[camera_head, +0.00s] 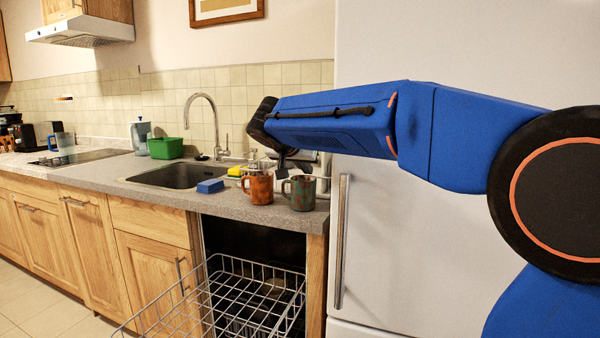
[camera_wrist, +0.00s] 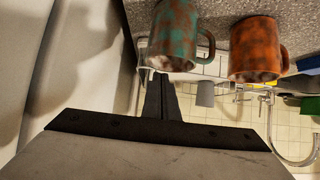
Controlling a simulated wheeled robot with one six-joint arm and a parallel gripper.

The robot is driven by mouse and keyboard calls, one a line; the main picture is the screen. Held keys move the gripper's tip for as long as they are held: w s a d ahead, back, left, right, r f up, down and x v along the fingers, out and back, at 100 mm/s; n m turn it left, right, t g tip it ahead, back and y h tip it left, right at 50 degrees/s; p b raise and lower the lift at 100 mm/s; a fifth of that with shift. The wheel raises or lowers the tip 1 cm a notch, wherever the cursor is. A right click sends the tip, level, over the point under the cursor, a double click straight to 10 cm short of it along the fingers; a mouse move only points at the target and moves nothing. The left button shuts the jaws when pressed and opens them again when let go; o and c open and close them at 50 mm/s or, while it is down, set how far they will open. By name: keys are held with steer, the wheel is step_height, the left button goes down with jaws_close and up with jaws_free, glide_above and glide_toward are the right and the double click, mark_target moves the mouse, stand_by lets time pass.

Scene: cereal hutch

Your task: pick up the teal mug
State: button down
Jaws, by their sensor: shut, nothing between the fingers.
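The teal mug (camera_head: 301,193), mottled with rusty brown, stands upright on the counter near its right end, beside the fridge. It also shows in the wrist view (camera_wrist: 173,40), at the top, just beyond my fingertips. My gripper (camera_wrist: 160,78) is shut and empty, its two dark fingers together. In the head view my gripper (camera_head: 284,162) hangs partly hidden by my arm, above and behind the mugs. I cannot tell whether the fingers touch the teal mug.
An orange mug (camera_head: 260,188) stands close left of the teal one. A blue sponge (camera_head: 210,186), sink (camera_head: 180,175) and faucet (camera_head: 214,125) lie further left. Below, a wire dishwasher rack (camera_head: 240,295) is pulled out. The white fridge (camera_head: 420,230) bounds the right.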

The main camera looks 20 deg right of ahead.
steer(key=shift+x, duration=1.3)
steer(key=shift+a+f, duration=0.1)
steer(key=shift+f, duration=0.1)
steer(key=shift+s, duration=0.1)
steer(key=s+a, duration=0.4)
steer(key=s, duration=0.1)
steer(key=shift+s+f, duration=0.15)
steer(key=shift+s, duration=0.15)
steer(key=shift+w+r, duration=0.1)
steer(key=shift+r, duration=0.75)
